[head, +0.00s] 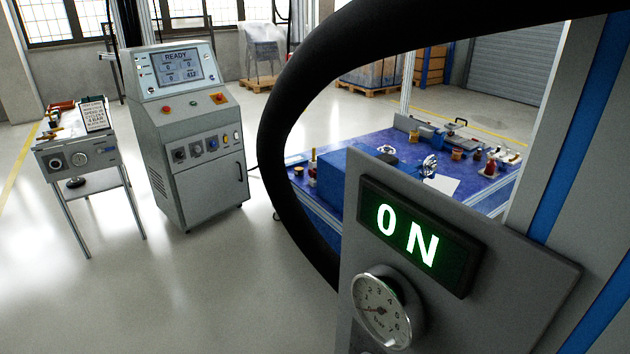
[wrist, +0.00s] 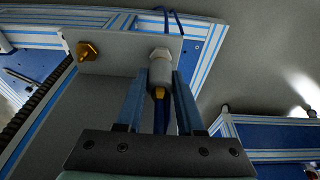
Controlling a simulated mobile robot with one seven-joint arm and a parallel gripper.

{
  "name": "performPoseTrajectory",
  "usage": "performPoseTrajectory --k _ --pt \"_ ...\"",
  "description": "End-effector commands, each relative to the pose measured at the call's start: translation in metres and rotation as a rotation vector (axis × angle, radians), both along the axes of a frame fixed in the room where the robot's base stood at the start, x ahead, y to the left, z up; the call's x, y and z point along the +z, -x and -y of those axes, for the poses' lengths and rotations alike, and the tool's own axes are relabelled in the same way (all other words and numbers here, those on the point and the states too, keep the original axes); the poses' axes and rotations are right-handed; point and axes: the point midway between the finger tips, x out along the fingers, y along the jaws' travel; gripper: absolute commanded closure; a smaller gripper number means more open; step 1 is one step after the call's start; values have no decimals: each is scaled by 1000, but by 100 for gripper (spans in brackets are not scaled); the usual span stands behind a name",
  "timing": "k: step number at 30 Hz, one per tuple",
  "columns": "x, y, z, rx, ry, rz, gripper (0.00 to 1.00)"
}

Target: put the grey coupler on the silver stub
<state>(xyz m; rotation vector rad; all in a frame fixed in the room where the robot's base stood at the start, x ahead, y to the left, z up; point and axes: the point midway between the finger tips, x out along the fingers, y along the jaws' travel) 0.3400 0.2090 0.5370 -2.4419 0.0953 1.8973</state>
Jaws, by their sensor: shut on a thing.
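In the wrist view my gripper (wrist: 160,78) is shut on the grey coupler (wrist: 160,70), a pale grey cylinder between the two blue fingers. A brass piece and a blue hose (wrist: 161,118) trail from its near end. The coupler's far end meets the silver stub (wrist: 159,53), a light metal fitting on a grey panel (wrist: 125,60). I cannot tell how far the coupler sits over the stub. A brass stub (wrist: 88,51) sticks out of the same panel to the left, with nothing on it. The gripper, coupler and stubs do not show in the head view.
In the head view, a lit ON sign (head: 413,235) and a gauge (head: 383,310) stand close on the right. A thick black hose (head: 275,150) arcs across. A control cabinet (head: 185,140) and a small stand (head: 75,155) are left. Open floor lies between.

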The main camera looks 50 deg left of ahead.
Motion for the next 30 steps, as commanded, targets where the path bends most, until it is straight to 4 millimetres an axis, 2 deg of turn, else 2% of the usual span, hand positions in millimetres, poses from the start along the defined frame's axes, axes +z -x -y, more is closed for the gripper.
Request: performPoseTrajectory --k 16,17,21,22,30 --pt "-15 0 0 0 0 1 100" --pt "-13 0 0 0 0 1 58" --pt "-13 0 0 0 0 0 33" --pt "-13 0 0 0 0 0 28" --pt "-13 0 0 0 0 0 28"
